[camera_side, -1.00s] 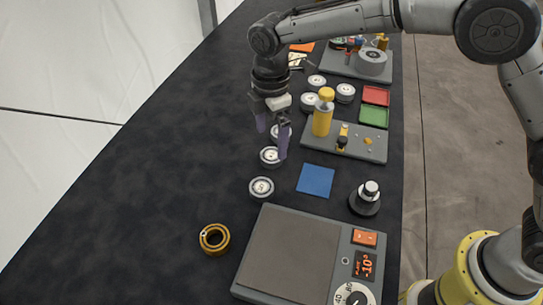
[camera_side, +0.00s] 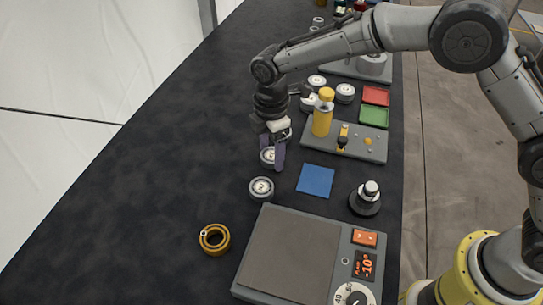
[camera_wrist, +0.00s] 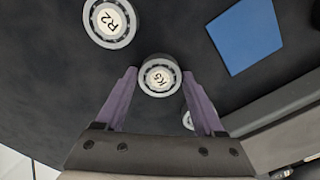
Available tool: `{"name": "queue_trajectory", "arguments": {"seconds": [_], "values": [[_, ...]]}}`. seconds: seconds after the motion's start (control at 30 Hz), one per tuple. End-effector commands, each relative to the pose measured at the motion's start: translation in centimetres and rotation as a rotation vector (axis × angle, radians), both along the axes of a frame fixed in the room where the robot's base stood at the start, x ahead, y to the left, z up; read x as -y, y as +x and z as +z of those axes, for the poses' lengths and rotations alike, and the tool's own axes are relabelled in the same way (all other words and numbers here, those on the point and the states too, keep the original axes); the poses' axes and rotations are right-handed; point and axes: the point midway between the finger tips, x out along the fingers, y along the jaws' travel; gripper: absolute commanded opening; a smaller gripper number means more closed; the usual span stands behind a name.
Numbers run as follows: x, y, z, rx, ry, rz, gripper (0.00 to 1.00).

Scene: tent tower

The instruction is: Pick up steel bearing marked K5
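The steel bearing marked K5 (camera_wrist: 160,75) is a grey ring with a white labelled centre. In the wrist view it sits between the tips of my gripper's purple fingers (camera_wrist: 159,75), with little room on either side. In the side view my gripper (camera_side: 272,166) points down over the same bearing (camera_side: 267,155), which is partly hidden by the fingers. The fingers look open around it; no firm grip shows. The bearing appears to rest on the dark table.
A bearing marked R2 (camera_wrist: 109,20) lies close by, and shows in the side view (camera_side: 261,189). A brass ring (camera_side: 214,239) and hot plate (camera_side: 288,255) lie in front.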

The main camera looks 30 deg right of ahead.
Motion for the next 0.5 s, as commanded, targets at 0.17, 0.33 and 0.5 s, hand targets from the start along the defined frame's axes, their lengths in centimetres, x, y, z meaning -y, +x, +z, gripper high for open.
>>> {"name": "queue_trajectory", "arguments": {"seconds": [0.17, 0.33, 0.5], "values": [[-0.01, 0.01, 0.04, 0.000, 0.000, 0.000, 0.36], [-0.01, 0.01, 0.06, 0.001, 0.000, 0.000, 0.05], [-0.03, 0.05, 0.13, 0.002, 0.001, 0.000, 0.00]]}}
